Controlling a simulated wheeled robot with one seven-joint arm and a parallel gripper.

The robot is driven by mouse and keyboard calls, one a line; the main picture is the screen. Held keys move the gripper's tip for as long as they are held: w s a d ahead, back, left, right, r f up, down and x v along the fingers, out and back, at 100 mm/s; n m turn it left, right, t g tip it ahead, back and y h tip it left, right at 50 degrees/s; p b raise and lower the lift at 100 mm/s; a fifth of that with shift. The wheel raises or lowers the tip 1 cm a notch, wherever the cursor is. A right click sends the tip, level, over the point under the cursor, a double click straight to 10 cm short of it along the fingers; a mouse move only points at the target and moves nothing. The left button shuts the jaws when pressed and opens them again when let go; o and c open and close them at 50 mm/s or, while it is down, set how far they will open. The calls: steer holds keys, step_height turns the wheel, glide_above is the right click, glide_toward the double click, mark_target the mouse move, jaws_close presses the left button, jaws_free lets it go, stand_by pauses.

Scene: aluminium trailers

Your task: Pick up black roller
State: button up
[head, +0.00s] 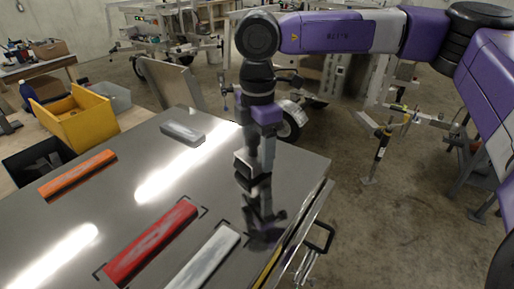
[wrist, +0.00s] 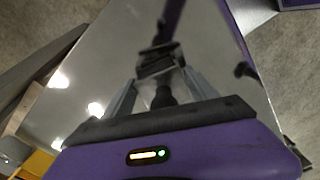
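I cannot make out a black roller for certain in either view. My gripper (head: 256,190) points down over the right part of a shiny grey metal tabletop (head: 120,215). In the wrist view, the two grey fingers of my gripper (wrist: 160,78) stand apart. The dark shape between them looks like the arm's reflection in the metal, and I see nothing held. A small dark shape (wrist: 244,70) shows near the right edge of the surface in the wrist view; I cannot tell what it is.
Red (head: 152,240), orange (head: 78,175), pale (head: 206,258) and grey (head: 182,132) flat strips lie on the tabletop. A yellow bin (head: 76,118) and a black bin (head: 22,165) stand beyond its left edge. A black handle (head: 321,236) sticks out at right.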

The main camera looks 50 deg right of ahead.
steer(key=shift+c, duration=0.9)
step_height(320, 180, up, 10)
steer(key=p, duration=0.3)
